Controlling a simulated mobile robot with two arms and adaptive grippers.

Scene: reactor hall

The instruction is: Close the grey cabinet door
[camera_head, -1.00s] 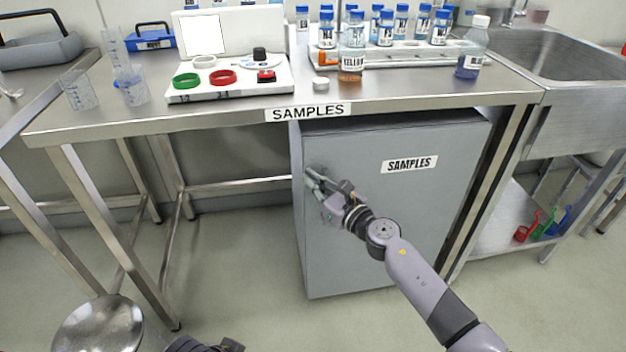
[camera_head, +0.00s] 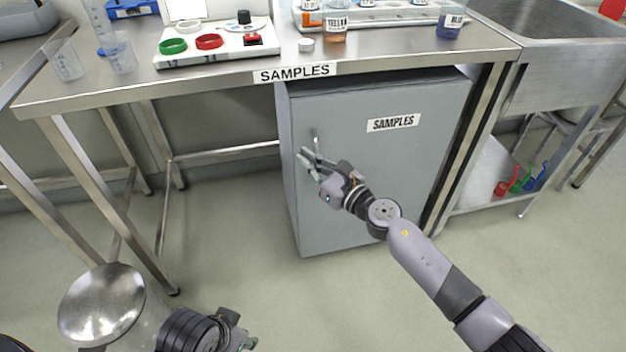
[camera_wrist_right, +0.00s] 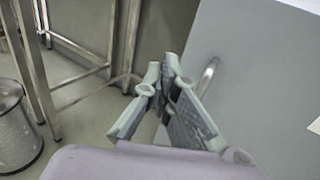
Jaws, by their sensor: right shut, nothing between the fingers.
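The grey cabinet (camera_head: 370,215) stands under the steel table. Its door (camera_head: 345,115) faces me with a SAMPLES label (camera_head: 393,123) and looks flush or nearly so; a small gap cannot be ruled out. The bar handle (camera_head: 315,138) is near the door's left edge, and it also shows in the right wrist view (camera_wrist_right: 208,76). My right gripper (camera_head: 308,161) is shut and empty in front of the door, just below the handle; contact cannot be told. Its fingers fill the middle of the wrist view (camera_wrist_right: 165,88). My left gripper (camera_head: 240,332) is partly visible at the bottom, its jaws unclear.
The table (camera_head: 120,90) carries a white device (camera_head: 215,42), beakers (camera_head: 66,60) and bottles (camera_head: 335,27). Its steel legs (camera_head: 105,195) stand left of the cabinet. A round metal bin (camera_head: 102,305) is at lower left. A sink (camera_head: 555,40) is on the right. Floor before the cabinet is clear.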

